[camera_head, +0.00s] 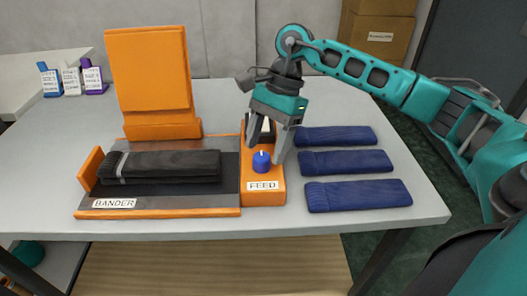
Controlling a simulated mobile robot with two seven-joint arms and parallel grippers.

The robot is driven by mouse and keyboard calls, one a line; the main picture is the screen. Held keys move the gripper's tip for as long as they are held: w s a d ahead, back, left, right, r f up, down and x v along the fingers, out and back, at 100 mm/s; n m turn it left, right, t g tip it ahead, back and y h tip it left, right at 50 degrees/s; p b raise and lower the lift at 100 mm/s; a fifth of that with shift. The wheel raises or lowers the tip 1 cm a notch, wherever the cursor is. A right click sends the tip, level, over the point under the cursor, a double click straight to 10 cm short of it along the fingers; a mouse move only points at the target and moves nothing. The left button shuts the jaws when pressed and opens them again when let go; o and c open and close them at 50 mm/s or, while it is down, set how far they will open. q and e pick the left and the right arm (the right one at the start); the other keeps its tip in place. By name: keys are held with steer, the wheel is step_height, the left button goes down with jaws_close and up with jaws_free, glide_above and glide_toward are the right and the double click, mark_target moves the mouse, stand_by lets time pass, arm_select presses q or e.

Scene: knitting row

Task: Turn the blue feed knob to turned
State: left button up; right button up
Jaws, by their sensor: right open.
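The blue feed knob (262,161) sits on top of an orange box (263,198) labelled FEED. A small white mark shows on the knob's top. My right gripper (265,150) points down over this box, with its fingers apart. One finger comes down close on the right of the knob; the other is behind it, at its upper left. I cannot tell whether either finger touches the knob. My left gripper is not in view.
Left of the knob is the orange bander (152,202) holding dark folded socks (160,167), with a tall orange panel (150,75) behind. Several blue folded knits (358,195) lie right of the box. The table's front right is clear.

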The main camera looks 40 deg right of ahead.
steer(key=shift+x, duration=1.15)
steer(key=c, duration=1)
